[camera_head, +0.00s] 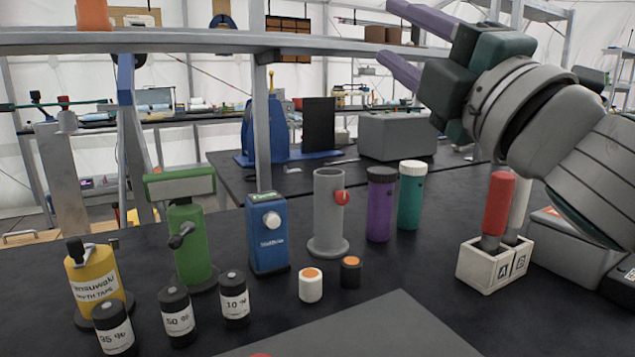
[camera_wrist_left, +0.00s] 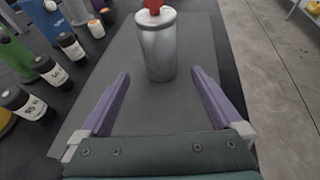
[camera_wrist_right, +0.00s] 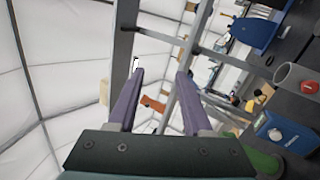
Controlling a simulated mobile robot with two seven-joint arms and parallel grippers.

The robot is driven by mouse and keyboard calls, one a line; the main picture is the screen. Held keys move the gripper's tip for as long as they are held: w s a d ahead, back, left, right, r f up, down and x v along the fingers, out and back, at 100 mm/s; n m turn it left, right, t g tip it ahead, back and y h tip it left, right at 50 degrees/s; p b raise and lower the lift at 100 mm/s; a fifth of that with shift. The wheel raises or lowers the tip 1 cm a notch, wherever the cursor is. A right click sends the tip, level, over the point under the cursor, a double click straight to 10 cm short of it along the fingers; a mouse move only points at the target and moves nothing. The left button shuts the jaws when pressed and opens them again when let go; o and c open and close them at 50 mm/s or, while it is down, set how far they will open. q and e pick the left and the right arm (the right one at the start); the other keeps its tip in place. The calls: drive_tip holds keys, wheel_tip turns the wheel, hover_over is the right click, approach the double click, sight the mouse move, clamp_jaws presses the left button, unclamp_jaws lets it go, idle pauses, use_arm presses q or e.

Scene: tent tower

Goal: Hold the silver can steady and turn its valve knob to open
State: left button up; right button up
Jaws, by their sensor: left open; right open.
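The silver can (camera_wrist_left: 158,50) stands upright on a grey mat (camera_wrist_left: 95,110) in the left wrist view, with a red valve knob (camera_wrist_left: 153,5) on top, cut by the frame edge. In the head view only a bit of the red knob (camera_head: 260,355) shows at the bottom edge. My left gripper (camera_wrist_left: 160,75) is open, its purple fingers to either side of the can's near side, with visible gaps; I cannot tell whether the can is between the tips or just beyond. My right gripper (camera_head: 392,32) is open and empty, raised high above the table at the upper right.
Behind the mat stand a yellow canister (camera_head: 95,280), a green dispenser (camera_head: 190,240), a blue box (camera_head: 267,235), a grey cylinder (camera_head: 328,215), and purple (camera_head: 380,205) and teal (camera_head: 411,195) bottles. Small black bottles (camera_head: 178,315) stand left. A white holder (camera_head: 490,265) stands right.

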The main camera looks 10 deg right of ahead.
drive_tip(key=s+a+r+n+g+y, duration=0.3)
drive_tip(key=a+r+n+g+y, duration=0.2)
drive_tip(key=a+n+y, duration=0.6)
drive_tip(key=s+a+f+n+g+y, duration=0.25)
drive_tip(key=s+a+n+g, duration=0.65)
drive_tip(key=n+g, duration=0.7)
drive_tip(key=s+f+n+g+h, duration=0.3)
drive_tip(key=f+n+h, duration=0.4)
drive_tip(key=f+h, duration=0.1)
use_arm(q)
drive_tip(key=shift+d, duration=0.1)
drive_tip(key=shift+w+d+f, duration=0.15)
drive_tip(key=shift+d, duration=0.05)
drive_tip(key=x, duration=0.9)
drive_tip(key=shift+d, duration=0.1)
use_arm(e)
drive_tip(key=d+f+n+h, duration=0.2)
drive_tip(key=d+f+h, duration=0.2)
drive_tip(key=d+h, duration=0.4)
drive_tip(key=shift+w+d, duration=0.45)
drive_tip(key=shift+d, duration=0.25)
drive_tip(key=shift+f, duration=0.1)
use_arm(q)
clamp_jaws()
